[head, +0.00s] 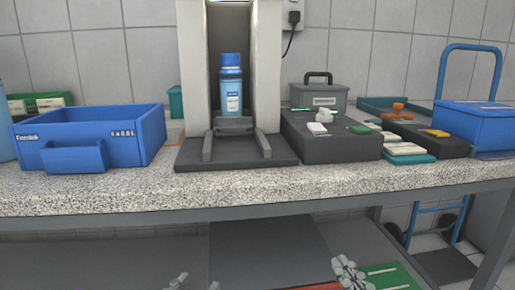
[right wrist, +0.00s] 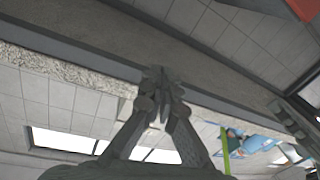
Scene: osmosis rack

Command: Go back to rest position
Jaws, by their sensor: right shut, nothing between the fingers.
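My right gripper (right wrist: 161,88) is shut and empty in the right wrist view, its fingertips touching each other. In the head view the right gripper (head: 347,272) hangs low, below the front edge of the bench, touching no bench object. My left gripper (head: 178,281) shows only as a small tip at the bottom edge of the head view, also below the bench top. Most of it is cut off, so its jaws cannot be judged.
The speckled bench top (head: 300,190) carries a blue bin (head: 135,130), a blue-capped bottle (head: 231,90) inside a grey-white stand (head: 190,60), a dark block (head: 335,143) and a blue handled box (head: 480,125). A blue cart (head: 430,212) stands behind right. A lower shelf (head: 170,250) lies beneath.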

